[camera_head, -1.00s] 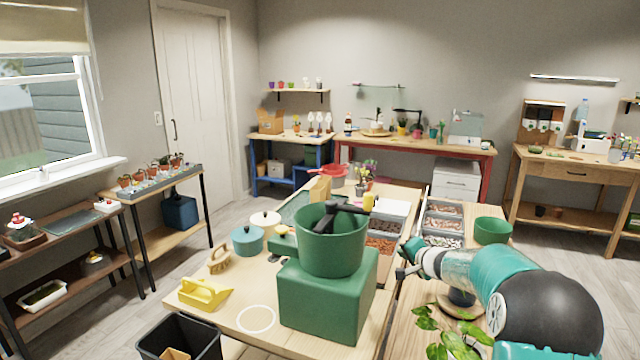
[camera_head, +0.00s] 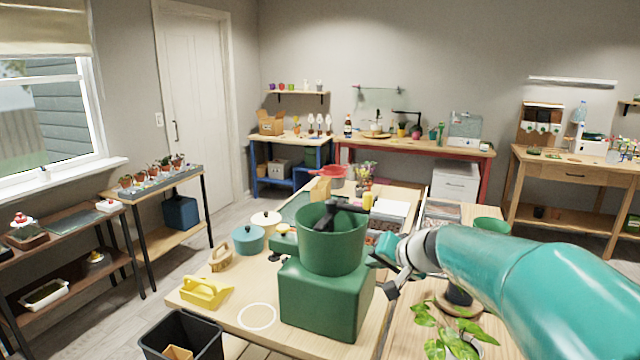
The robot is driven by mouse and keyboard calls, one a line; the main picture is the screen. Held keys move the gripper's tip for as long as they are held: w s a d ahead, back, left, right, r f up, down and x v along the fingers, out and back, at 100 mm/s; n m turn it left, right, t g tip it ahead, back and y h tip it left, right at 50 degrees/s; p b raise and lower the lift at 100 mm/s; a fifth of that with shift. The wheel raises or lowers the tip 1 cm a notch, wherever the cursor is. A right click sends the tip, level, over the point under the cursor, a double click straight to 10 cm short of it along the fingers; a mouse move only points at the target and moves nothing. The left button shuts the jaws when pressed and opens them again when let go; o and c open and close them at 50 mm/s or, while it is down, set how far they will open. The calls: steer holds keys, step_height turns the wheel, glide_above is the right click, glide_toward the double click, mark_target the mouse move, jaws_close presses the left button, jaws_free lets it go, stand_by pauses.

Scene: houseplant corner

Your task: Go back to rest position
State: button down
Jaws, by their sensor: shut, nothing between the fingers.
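My gripper (camera_head: 385,277) is in the middle right of the view, at the end of my teal arm, just right of the green machine. It looks shut, with nothing held. The green machine (camera_head: 318,300) is a box-shaped base with a green bucket (camera_head: 331,245) on top and a black bar across the bucket's rim. I cannot tell whether the gripper touches the machine. My arm hides part of the right-hand table and its bins.
A wooden table (camera_head: 225,308) bears a yellow caddy (camera_head: 206,291), a teal pot (camera_head: 248,239) and a cream pot (camera_head: 266,223). A leafy plant (camera_head: 450,340) is below my arm. A black bin (camera_head: 182,335) stands at the front. Floor is free at left.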

steer(key=s+d+f+n+g+h, duration=0.1)
steer(key=s+d+f+h, duration=0.1)
steer(key=s, duration=1.3)
steer(key=s+d+f+n+g+h, duration=0.1)
steer(key=s+f+n+g+h, duration=0.1)
steer(key=s, duration=1.3)
steer(key=shift+s+d+h, duration=0.35)
steer(key=shift+s+h, duration=0.05)
steer(key=shift+h, duration=0.4)
steer(key=shift+f, duration=0.1)
